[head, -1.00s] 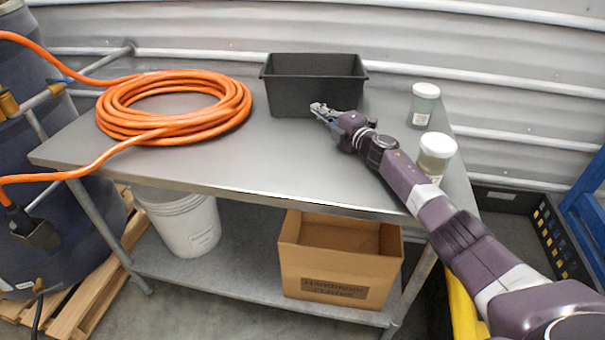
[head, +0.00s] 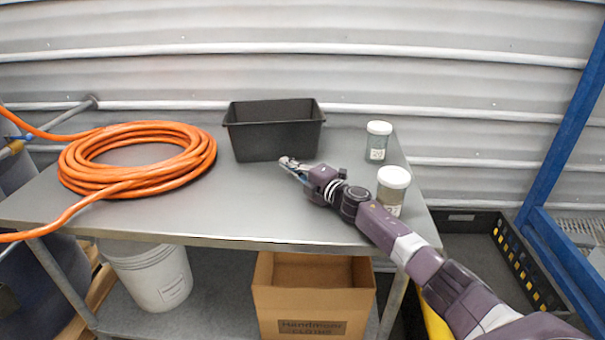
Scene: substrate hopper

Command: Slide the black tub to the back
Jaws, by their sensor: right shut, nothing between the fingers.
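The black tub (head: 275,138) is an empty-looking open rectangular bin. It stands upright at the back of the grey metal table (head: 232,205), close to the corrugated wall. My right gripper (head: 287,163) is shut and empty, just in front of the tub's front face, low near the tabletop. A small gap seems to lie between the fingertips and the tub, but contact is hard to judge. The inside floor of the tub is hidden. My left gripper is not in view.
A coiled orange hose (head: 140,160) lies left of the tub. Two white-lidded jars, one at the back (head: 377,142) and one nearer (head: 392,190), stand on the right, the nearer beside my right arm. A cardboard box (head: 313,300) and white bucket (head: 150,275) sit below.

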